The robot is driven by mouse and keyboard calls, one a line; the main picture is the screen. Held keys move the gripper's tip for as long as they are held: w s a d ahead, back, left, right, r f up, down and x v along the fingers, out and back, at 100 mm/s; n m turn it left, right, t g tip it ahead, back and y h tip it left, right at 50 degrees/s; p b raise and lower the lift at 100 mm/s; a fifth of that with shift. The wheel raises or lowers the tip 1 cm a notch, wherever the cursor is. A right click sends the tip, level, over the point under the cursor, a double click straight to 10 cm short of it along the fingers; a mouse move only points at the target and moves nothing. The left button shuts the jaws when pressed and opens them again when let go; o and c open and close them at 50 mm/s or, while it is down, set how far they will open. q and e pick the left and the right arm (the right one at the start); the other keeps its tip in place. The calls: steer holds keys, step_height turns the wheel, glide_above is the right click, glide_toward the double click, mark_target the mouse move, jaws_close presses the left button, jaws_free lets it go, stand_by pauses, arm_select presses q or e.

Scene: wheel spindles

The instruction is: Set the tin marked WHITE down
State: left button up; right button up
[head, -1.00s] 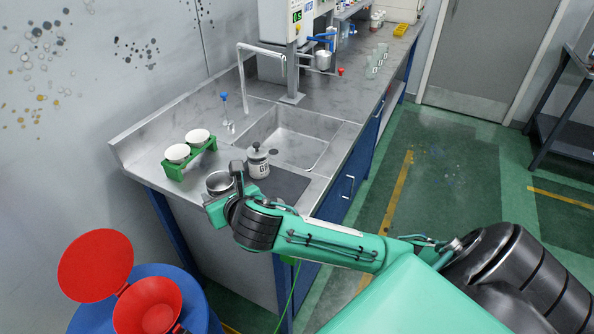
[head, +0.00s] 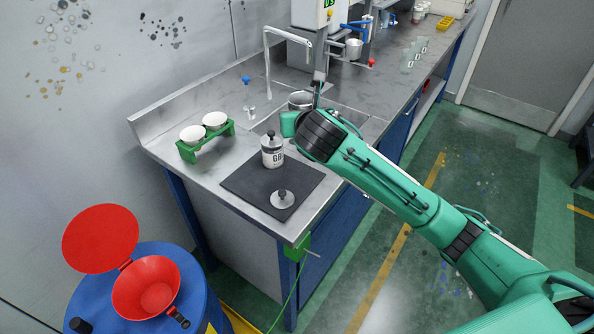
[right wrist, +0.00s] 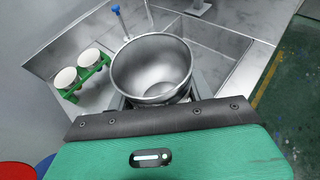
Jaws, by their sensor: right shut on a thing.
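My right gripper (head: 312,104) is shut on an open metal tin (head: 301,99) and holds it up over the sink area. The tin fills the middle of the right wrist view (right wrist: 152,68); its mouth faces the camera and its inside is bare metal. No marking on it can be read, so I cannot tell if it says WHITE. A lidded tin (head: 272,152) with partly legible lettering, starting with G, stands upright on the dark mat (head: 245,182). A loose round lid with a knob (head: 283,199) lies on the same mat. My left gripper is not in view.
A green rack (head: 207,142) with two white bowls stands left on the steel bench. The sink (head: 342,118) lies behind my arm. A blue drum (head: 195,290) with a red funnel (head: 147,288) stands below.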

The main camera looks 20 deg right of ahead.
glide_above(300, 176)
step_height(300, 176, down, 12)
steer(key=shift+w+d+r, duration=0.1)
steer(key=shift+f, duration=0.55)
step_height(300, 176, down, 4)
steer(key=o, duration=0.9)
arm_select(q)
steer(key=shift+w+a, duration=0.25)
arm_select(e)
steer(key=shift+o, duration=0.6)
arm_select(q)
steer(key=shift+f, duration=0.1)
